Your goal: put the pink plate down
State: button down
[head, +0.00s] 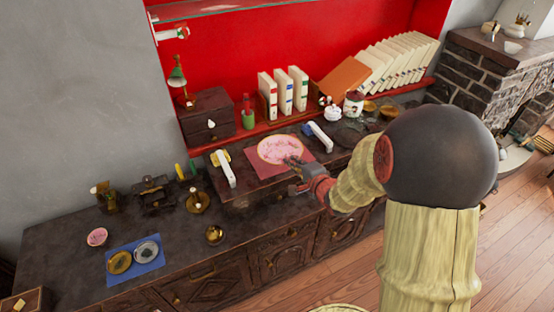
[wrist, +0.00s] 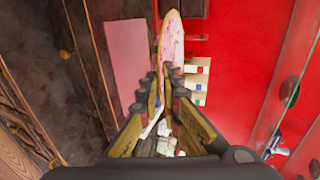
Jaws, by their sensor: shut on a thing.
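The pink plate (head: 281,149), patterned with a yellowish rim, is in my gripper (head: 292,164). My gripper is shut on its near edge. In the wrist view the plate (wrist: 172,42) shows nearly edge-on between the fingers (wrist: 164,80). A flat pink-red mat (head: 261,166) lies on the raised dark top of the cabinet, below the plate. In the wrist view the mat (wrist: 127,58) is seen to the left of the plate, with a gap between them.
White blue-ended objects flank the mat, one left (head: 226,170) and one right (head: 319,137). A white jar (head: 353,104) and binders (head: 283,92) stand behind.

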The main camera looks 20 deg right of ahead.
jog(key=s+d+f+b, duration=0.1)
jog(key=s+d, duration=0.3)
jog(key=d, duration=0.5)
jog(key=b, duration=0.8)
send_over(292, 173)
jog(key=f, duration=0.6)
jog(key=s+f, duration=0.1)
jog(key=f, duration=0.2)
jog(key=shift+d, duration=0.15)
jog(key=shift+w+f, duration=0.3)
jog(key=shift+f, duration=0.05)
jog(key=f, duration=0.1)
jog(key=f+b, duration=0.1)
jog(key=f, duration=0.1)
jog(key=shift+w+f+b, duration=0.3)
jog(key=shift+f, duration=0.05)
jog(key=shift+r, duration=0.1)
jog(key=c, duration=2.3)
grip_release()
jog(key=shift+c, duration=0.2)
jog(key=shift+o, duration=0.2)
